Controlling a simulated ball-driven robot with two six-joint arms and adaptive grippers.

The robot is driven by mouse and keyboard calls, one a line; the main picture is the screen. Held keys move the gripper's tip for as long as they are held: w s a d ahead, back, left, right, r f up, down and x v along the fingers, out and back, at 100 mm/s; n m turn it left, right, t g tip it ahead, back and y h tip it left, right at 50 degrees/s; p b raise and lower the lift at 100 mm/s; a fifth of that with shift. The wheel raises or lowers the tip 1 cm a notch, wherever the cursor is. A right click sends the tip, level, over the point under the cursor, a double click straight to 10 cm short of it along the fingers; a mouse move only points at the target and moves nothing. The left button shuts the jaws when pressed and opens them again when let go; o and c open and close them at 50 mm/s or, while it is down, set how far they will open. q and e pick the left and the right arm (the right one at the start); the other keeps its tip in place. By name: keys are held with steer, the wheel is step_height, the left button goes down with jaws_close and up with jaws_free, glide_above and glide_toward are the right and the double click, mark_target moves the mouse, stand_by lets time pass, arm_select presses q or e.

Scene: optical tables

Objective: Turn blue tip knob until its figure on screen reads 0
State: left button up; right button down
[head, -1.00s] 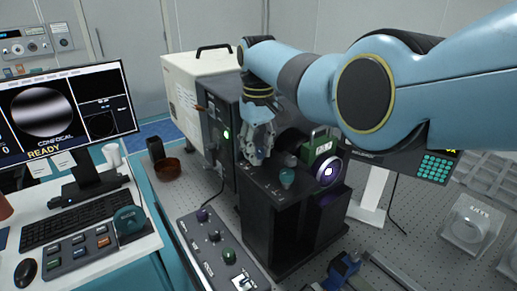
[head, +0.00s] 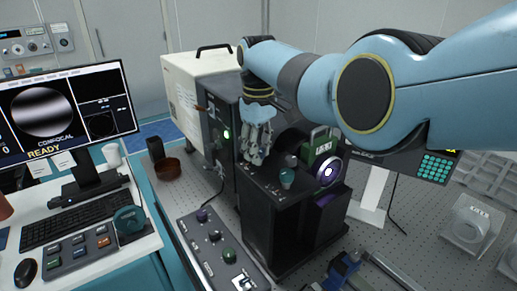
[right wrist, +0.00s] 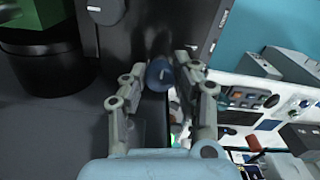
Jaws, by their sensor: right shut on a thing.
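The blue tip knob (right wrist: 160,73) shows as a small round blue cap on the dark instrument in the right wrist view. My right gripper (right wrist: 161,78) has its two fingers on either side of the knob and is shut on it. In the head view the same gripper (head: 256,158) points down at the top of the black instrument (head: 275,215) and hides the knob. The screen (head: 105,83) at the left shows a grey striped disc, "CONFOCAL" and "READY". A figure at its left edge is partly cut off. My left gripper is not in view.
A teal knob (head: 287,177) and a green block (head: 322,147) stand close to the right of my gripper. A control box with coloured knobs (head: 229,256) lies in front. A keyboard (head: 75,215) and button box (head: 80,250) are on the left desk.

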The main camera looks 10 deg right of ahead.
steer(key=c, duration=1)
jaws_free()
steer(key=shift+r, duration=0.1)
step_height(320, 180, up, 12)
steer(key=shift+f, duration=0.1)
steer(key=shift+a, duration=0.15)
